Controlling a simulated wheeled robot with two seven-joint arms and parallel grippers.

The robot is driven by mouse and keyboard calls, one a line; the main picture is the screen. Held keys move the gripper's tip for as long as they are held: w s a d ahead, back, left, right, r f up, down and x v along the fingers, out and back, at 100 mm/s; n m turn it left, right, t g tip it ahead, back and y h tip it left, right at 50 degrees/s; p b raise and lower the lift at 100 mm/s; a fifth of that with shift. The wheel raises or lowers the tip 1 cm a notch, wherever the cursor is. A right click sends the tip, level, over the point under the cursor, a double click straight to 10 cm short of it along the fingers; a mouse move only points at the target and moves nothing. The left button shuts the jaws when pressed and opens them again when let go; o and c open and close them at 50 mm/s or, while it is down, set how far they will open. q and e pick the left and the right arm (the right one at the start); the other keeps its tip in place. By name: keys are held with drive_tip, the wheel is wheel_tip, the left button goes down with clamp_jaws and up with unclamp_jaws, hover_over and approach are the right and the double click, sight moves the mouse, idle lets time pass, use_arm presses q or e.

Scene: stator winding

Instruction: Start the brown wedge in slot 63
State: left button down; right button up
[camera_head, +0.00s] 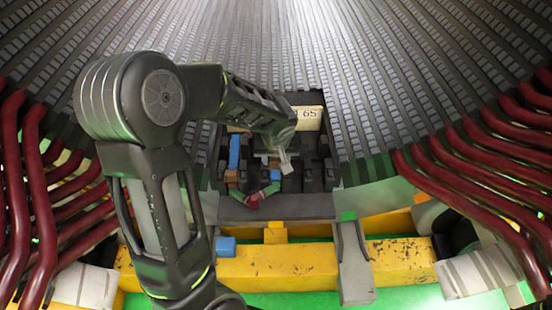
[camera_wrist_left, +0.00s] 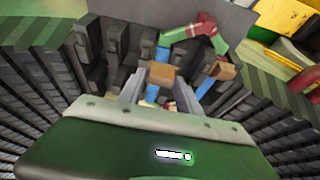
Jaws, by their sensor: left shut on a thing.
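My left gripper (camera_head: 284,160) reaches down from the left to the slots at the bottom middle of the stator bore (camera_head: 250,45). In the left wrist view, its two pale fingers (camera_wrist_left: 160,92) are shut on a small brown wedge (camera_wrist_left: 162,72). The wedge's brown end shows between the fingertips; the rest is hidden. In the head view, the gripper hides the wedge. The fingertips are close to dark slot teeth (camera_wrist_left: 118,62). Slot 63 carries no readable mark, and I cannot tell whether the wedge touches a slot. My right gripper is not in view.
A cream plate marked 65 (camera_head: 308,118) stands behind the gripper. Another brown piece (camera_wrist_left: 222,69) sits beside a blue strip (camera_wrist_left: 207,86). A red and green piece (camera_wrist_left: 195,32) lies near the slot ends. Dark red coil bars (camera_head: 480,185) flank both sides; a yellow beam (camera_head: 300,265) crosses in front.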

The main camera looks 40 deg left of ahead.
sight(276, 168)
use_arm(q)
drive_tip(key=shift+f, duration=0.2)
drive_tip(key=shift+f+b, duration=1.5)
drive_tip(key=shift+f, duration=0.8)
drive_tip(key=shift+f+b, duration=0.85)
drive_tip(key=shift+b, duration=0.25)
drive_tip(key=shift+f+b, duration=0.15)
drive_tip(key=shift+b, duration=0.25)
drive_tip(key=shift+w+a, duration=0.2)
drive_tip(key=shift+w, duration=0.05)
drive_tip(key=c, duration=0.7)
unclamp_jaws()
drive_tip(key=shift+c, duration=0.2)
